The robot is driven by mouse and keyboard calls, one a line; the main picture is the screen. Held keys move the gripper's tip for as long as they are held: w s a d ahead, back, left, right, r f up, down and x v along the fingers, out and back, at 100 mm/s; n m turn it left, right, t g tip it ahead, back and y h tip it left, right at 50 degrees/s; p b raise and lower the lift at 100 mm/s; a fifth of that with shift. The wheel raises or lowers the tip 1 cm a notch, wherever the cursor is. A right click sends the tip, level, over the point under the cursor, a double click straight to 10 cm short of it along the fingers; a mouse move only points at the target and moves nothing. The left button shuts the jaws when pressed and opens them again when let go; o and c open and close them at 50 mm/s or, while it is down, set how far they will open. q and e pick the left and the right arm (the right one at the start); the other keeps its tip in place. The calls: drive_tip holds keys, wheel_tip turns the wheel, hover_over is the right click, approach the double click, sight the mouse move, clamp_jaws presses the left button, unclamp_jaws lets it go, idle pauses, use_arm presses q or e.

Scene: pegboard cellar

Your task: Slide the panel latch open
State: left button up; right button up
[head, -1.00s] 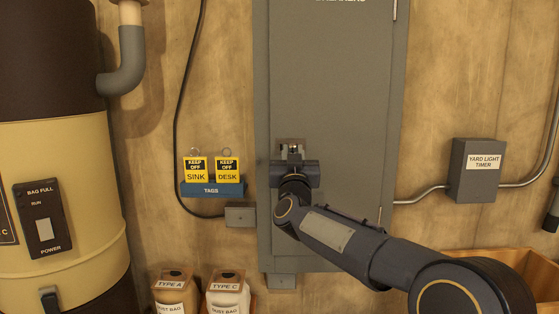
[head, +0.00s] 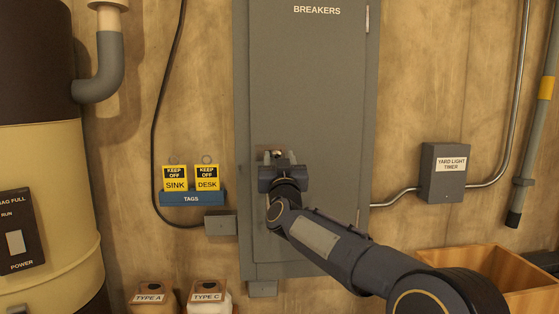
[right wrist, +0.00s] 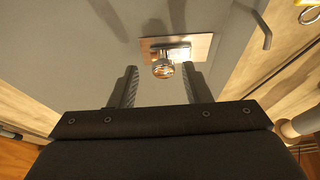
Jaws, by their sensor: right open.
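The panel latch shows in the right wrist view as a round shiny knob (right wrist: 163,68) on a small metal plate (right wrist: 203,45) fixed to the grey panel. In the head view, the grey breaker panel (head: 310,90) is on the wall, and the latch (head: 278,154) is low on its door. My right gripper (head: 279,157) is at the latch with its fingers spread. In the right wrist view, the open fingers (right wrist: 161,75) stand on either side of the knob in the picture, with gaps to it. How deep they reach around it I cannot tell. My left gripper is out of view.
A blue tag holder (head: 190,198) and a small grey box (head: 221,224) are left of the panel. A yard light timer box (head: 443,174) with conduit is at right.

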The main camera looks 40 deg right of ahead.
drive_tip(key=b+v, duration=0.2)
drive_tip(key=v, duration=0.5)
drive_tip(key=shift+s+b, duration=0.35)
drive_tip(key=shift+a+f, duration=0.15)
drive_tip(key=shift+f, duration=0.05)
